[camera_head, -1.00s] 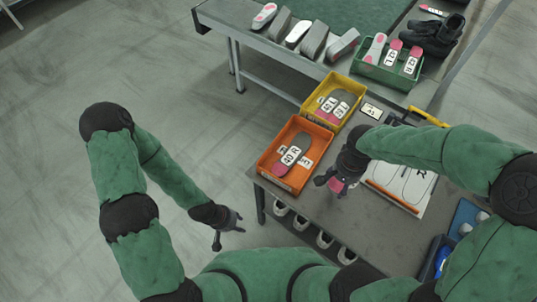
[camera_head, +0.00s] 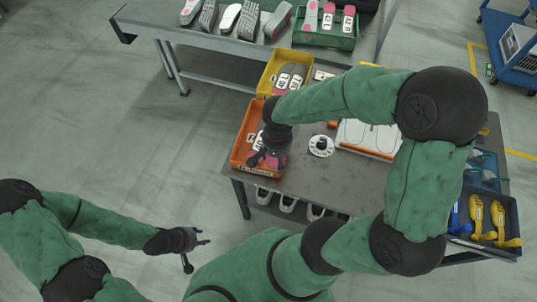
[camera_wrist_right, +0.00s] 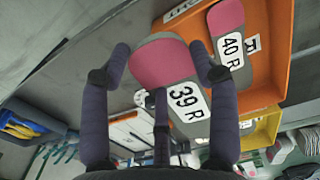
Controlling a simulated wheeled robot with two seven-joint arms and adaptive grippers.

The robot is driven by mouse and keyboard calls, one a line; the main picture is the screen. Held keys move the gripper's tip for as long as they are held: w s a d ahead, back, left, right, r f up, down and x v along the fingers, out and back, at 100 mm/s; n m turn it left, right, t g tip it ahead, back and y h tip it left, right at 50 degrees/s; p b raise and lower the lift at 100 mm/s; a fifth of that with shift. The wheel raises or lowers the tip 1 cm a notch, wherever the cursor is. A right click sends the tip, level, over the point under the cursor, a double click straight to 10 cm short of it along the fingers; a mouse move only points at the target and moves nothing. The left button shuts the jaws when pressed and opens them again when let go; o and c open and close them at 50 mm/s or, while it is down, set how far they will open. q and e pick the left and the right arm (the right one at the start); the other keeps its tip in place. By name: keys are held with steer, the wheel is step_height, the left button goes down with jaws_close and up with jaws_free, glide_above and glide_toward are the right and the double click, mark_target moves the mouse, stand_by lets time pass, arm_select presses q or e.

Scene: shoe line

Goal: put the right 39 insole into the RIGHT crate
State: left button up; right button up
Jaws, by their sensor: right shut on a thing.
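The right 39 insole (camera_wrist_right: 163,66), grey with a pink end and a "39 R" label, is between the fingers of my right gripper (camera_wrist_right: 162,62) in the right wrist view. My right gripper (camera_head: 268,158) is shut on it and is over the near part of the orange crate (camera_head: 238,158) in the head view. The orange crate (camera_wrist_right: 268,88) holds an insole marked "40 R" (camera_wrist_right: 228,35); part of a label ending in "HT" shows beside the crate's edge. My left gripper (camera_head: 193,248) is open and empty, off the table at the lower left.
A yellow crate (camera_head: 266,76) with labelled insoles stands behind the orange crate. A white round object (camera_head: 321,146) and a white board (camera_head: 368,138) lie to the right; bare table (camera_head: 330,180) is in front.

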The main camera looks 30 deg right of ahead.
steer(key=w+f, duration=0.2)
steer(key=w+d+f+b, duration=0.1)
steer(key=w+f, duration=0.1)
steer(key=w+f+b, duration=0.1)
steer(key=w+f, duration=0.1)
steer(key=shift+w+d+f, duration=0.15)
steer(key=shift+d+f, duration=0.15)
steer(key=shift+f, duration=0.1)
steer(key=shift+f+b, duration=0.8)
steer(key=shift+f, duration=0.65)
steer(key=shift+f+b, duration=0.35)
steer(key=shift+f+b, duration=0.25)
steer(key=shift+b, duration=0.05)
steer(key=o, duration=1.1)
steer(key=shift+c, duration=0.2)
